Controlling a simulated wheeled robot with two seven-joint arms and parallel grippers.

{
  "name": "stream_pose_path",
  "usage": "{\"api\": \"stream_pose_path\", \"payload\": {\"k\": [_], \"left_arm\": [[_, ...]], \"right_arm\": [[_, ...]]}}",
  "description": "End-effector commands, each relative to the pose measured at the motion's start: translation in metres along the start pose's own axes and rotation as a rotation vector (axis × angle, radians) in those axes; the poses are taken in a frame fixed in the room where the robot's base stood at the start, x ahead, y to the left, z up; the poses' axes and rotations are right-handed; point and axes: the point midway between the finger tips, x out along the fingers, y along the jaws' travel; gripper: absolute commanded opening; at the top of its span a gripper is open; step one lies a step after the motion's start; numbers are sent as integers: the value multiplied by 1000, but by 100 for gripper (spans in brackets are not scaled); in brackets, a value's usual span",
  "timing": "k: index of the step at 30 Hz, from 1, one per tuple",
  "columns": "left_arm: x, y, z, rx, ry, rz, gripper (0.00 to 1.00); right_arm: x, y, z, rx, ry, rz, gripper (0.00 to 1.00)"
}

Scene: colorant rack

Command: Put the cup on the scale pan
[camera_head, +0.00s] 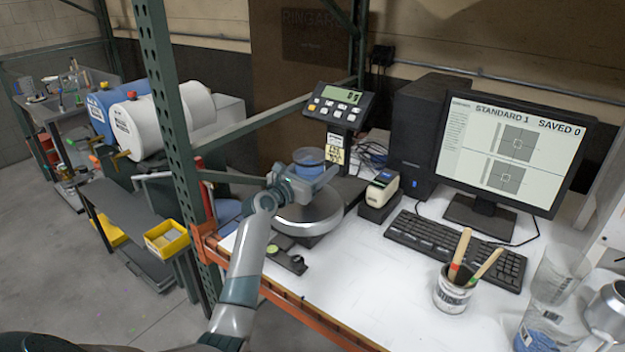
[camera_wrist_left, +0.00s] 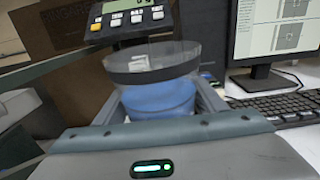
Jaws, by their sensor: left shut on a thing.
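A clear cup with blue contents (camera_head: 309,158) is held between the fingers of my left gripper (camera_head: 312,172), above the scale pan. It also shows in the left wrist view (camera_wrist_left: 158,85), upright between the two fingers. The round silver scale pan (camera_head: 310,216) is below the gripper, partly hidden by my gripper and wrist. I cannot tell the exact gap between cup and pan. The scale's display (camera_head: 340,101) stands on a post behind, and it also shows in the left wrist view (camera_wrist_left: 130,20). My right gripper is not in view.
A small white-and-black device (camera_head: 381,190) stands right of the scale, near a keyboard (camera_head: 458,248) and monitor (camera_head: 516,146). A can with brushes (camera_head: 453,291) and clear beakers (camera_head: 556,280) stand at the front right. A green rack post (camera_head: 166,110) rises at left.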

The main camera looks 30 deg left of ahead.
Motion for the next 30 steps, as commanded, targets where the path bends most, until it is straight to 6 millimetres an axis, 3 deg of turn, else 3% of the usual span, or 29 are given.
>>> {"api": "stream_pose_path", "payload": {"k": [5, 17, 30], "left_arm": [[-2, 14, -7, 1, -2, 1, 31], [-2, 15, -10, -1, -2, 0, 31], [-3, 16, -48, 0, -1, 1, 31]], "right_arm": [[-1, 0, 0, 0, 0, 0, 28], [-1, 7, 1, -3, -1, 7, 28], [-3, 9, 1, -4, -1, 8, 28]]}}
